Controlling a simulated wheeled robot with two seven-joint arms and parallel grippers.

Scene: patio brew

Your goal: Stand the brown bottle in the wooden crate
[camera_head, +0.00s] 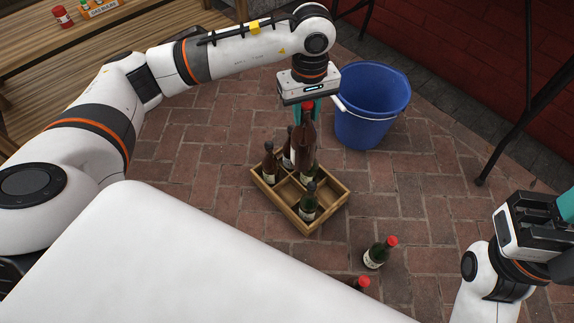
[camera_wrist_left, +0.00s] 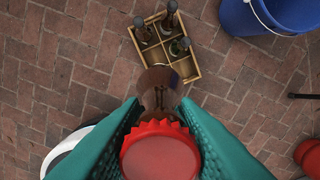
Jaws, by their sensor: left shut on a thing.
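My left gripper (camera_head: 306,101) is shut on the neck of the brown bottle (camera_head: 305,135), just below its red cap. The bottle hangs roughly upright over the wooden crate (camera_head: 281,207) on the brick floor; whether its base is inside a compartment cannot be told. In the left wrist view the red cap (camera_wrist_left: 160,150) sits between the teal fingers, and the bottle body overlaps the near edge of the crate (camera_wrist_left: 193,77). Several dark bottles stand in the crate, one at its front (camera_head: 309,204). My right gripper (camera_head: 548,214) is at the right edge, its fingers mostly cut off.
A blue bucket (camera_head: 372,112) stands behind and right of the crate. A green bottle with a red cap (camera_head: 376,254) is on the bricks in front right; another (camera_head: 361,284) is partly hidden by my body. A wooden slatted bench (camera_head: 130,35) is at the upper left.

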